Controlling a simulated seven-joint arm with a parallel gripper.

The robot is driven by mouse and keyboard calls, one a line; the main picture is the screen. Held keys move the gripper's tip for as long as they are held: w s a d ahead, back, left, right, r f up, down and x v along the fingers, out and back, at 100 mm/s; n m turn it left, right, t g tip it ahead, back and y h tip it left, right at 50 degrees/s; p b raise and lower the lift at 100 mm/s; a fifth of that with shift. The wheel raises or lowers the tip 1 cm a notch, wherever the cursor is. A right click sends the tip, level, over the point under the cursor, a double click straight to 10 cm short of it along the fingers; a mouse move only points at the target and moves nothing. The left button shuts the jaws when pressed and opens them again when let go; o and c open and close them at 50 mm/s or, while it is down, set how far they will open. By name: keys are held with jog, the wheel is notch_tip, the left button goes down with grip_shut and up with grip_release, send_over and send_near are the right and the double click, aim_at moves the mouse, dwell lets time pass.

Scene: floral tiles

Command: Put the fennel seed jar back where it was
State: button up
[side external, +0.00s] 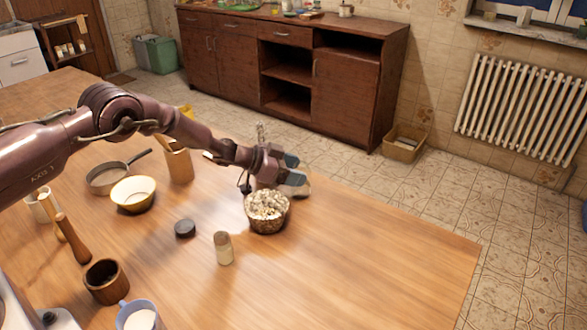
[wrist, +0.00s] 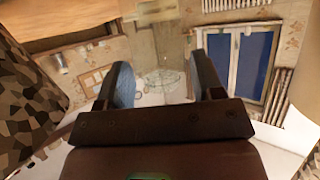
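A small jar (side external: 223,248) with pale contents and a light tan top stands upright on the wooden table, left of and in front of the basket. It looks like the fennel seed jar, but I cannot read a label. My gripper (side external: 297,180) is above the table, behind and slightly right of the basket, away from this jar. In the wrist view my gripper's fingers (wrist: 165,82) are spread well apart. A faint glassy outline shows between them; I cannot tell whether it is an object or background. This jar is not recognisable in the wrist view.
The table's right front (side external: 370,255) is clear.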

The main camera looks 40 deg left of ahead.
jog(key=shift+o, duration=1)
jog(key=shift+r, duration=0.25)
jog(key=v, duration=1.2)
jog(key=a+r+n+t+y, duration=0.25)
jog(key=r+y, duration=0.25)
jog(key=r, duration=0.8)
jog(key=s+a+r+n+y, duration=0.2)
jog(key=s+r+n+y, duration=0.15)
jog(key=s+r, duration=0.5)
jog(key=s+d+r+n+g, duration=0.1)
jog(key=s+d+g, duration=0.2)
jog(key=s, duration=1)
jog(key=s+d+r+n+g, duration=0.1)
jog(key=s+d+g, duration=0.2)
jog(key=s, duration=1.1)
jog(key=shift+s+r+g, duration=0.3)
jog(key=shift+g, duration=0.05)
